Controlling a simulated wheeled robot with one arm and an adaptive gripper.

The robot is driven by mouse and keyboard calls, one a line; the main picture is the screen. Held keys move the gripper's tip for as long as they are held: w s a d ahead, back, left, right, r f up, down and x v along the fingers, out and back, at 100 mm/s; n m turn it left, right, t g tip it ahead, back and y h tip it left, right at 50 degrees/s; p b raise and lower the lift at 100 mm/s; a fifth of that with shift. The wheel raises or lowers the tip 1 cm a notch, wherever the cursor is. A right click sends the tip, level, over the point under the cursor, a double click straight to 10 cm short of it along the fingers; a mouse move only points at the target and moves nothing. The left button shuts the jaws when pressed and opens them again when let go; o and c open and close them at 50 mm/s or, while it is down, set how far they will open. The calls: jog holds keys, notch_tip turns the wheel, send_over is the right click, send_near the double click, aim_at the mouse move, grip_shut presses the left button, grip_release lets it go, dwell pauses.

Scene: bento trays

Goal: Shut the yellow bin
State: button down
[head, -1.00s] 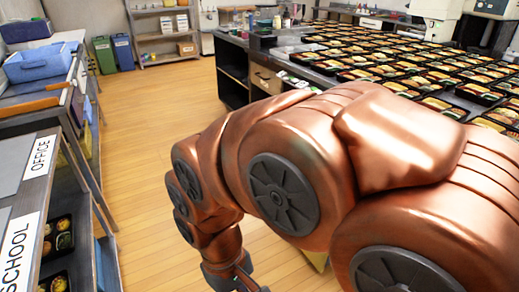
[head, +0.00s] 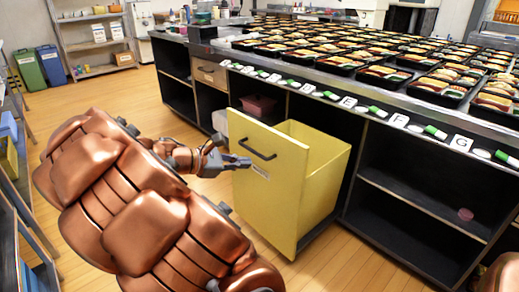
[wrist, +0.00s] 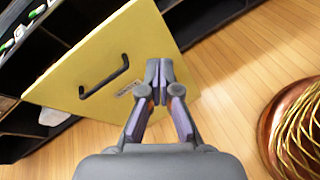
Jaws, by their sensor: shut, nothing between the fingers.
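The yellow bin (head: 317,150) is a pull-out drawer-type bin under the counter, and it stands pulled out into the aisle. Its flat yellow front panel (head: 270,195) has a dark bar handle (head: 258,149) and a small label below it. My gripper (head: 245,162) is shut and empty in front of the panel, near the handle. In the wrist view my gripper (wrist: 159,75) points at the panel (wrist: 105,60), to the right of the handle (wrist: 104,82). I cannot tell whether the fingertips touch the panel.
The counter (head: 330,85) carries many bento trays and a row of lettered cards along its front edge. Open dark shelves (head: 420,200) lie right of the bin. Green (head: 27,70) and blue (head: 52,64) bins stand at the back left. Wooden floor (head: 130,95) is clear between.

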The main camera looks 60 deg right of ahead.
aim_at(265, 135)
jog(key=w+d+f+n+t+h+b, duration=0.1)
jog(key=w+d+f+n+h+b, duration=0.4)
jog(key=w+d+n, duration=0.45)
jog(key=d+b, duration=0.1)
jog(key=d, duration=0.2)
jog(key=s+d+m+b, duration=0.1)
jog(key=d+b, duration=0.1)
jog(key=d, duration=0.2)
jog(key=d+m+b, duration=0.1)
jog(key=d+b, duration=0.1)
jog(key=d, duration=0.2)
jog(key=shift+s+f, duration=0.25)
jog(key=shift+s, duration=0.05)
jog(key=shift+s+d+r, duration=0.1)
jog(key=shift+d+r, duration=0.05)
jog(key=shift+d, duration=0.35)
jog(key=shift+d, duration=0.1)
